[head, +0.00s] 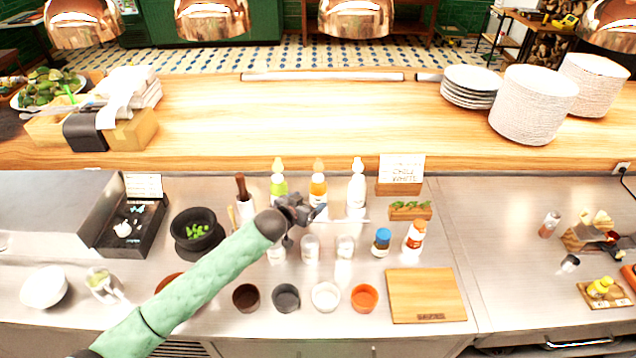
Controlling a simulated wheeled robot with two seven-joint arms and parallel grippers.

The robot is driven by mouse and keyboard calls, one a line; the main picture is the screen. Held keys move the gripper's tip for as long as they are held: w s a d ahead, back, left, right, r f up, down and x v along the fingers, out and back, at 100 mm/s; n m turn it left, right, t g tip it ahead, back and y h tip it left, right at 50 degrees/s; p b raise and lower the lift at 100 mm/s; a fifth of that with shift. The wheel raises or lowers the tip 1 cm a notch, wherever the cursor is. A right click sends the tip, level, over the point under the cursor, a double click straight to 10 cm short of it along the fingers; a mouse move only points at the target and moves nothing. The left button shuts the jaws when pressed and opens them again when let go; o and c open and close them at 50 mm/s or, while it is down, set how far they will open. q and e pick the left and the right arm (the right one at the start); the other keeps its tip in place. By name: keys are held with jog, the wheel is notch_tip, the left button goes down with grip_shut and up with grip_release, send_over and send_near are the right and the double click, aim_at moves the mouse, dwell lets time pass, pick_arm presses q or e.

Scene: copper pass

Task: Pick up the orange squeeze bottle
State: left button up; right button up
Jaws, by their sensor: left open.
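The orange squeeze bottle (318,187) stands upright at the back of the steel counter, between a green squeeze bottle (278,184) on its left and a white one (357,187) on its right. My left gripper (318,213) reaches in on the green arm from the lower left. It is open, with its fingers pointing right, just in front of the orange bottle's lower part in the picture. The bottle's base is partly hidden by the gripper. I cannot tell whether they touch. My right gripper is not in view.
Several jars and shakers, including a blue-capped one (381,242), stand in front of the bottles. Small bowls, such as the orange one (364,298), line the front beside a cutting board (426,296). A sign (401,168) stands right of the bottles; the wooden ledge rises behind.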

aim_at(313, 195)
pick_arm(q)
jog(key=shift+w+r, duration=0.15)
jog(key=shift+w, duration=0.35)
jog(key=shift+s+d+r+b, duration=0.15)
jog(key=shift+d+b, duration=0.15)
jog(key=shift+b, duration=0.2)
jog(key=shift+w+d, duration=0.2)
jog(key=b+x, duration=0.1)
jog(key=x, duration=0.1)
jog(key=b+x, duration=0.1)
jog(key=x, duration=0.1)
jog(key=shift+w+a+f+b, duration=0.1)
jog(key=shift+a+f+b, duration=0.1)
jog(key=shift+a+b, duration=0.15)
jog(key=shift+w+d+f+b, duration=0.2)
jog(key=shift+w+d+b, duration=0.35)
jog(key=shift+w, duration=0.15)
jog(key=shift+w+d+f, duration=0.1)
jog(key=shift+w, duration=0.25)
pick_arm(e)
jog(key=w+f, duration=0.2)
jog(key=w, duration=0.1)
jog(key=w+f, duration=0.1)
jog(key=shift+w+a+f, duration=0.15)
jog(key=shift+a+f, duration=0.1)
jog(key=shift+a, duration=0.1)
pick_arm(q)
jog(key=shift+s, duration=0.1)
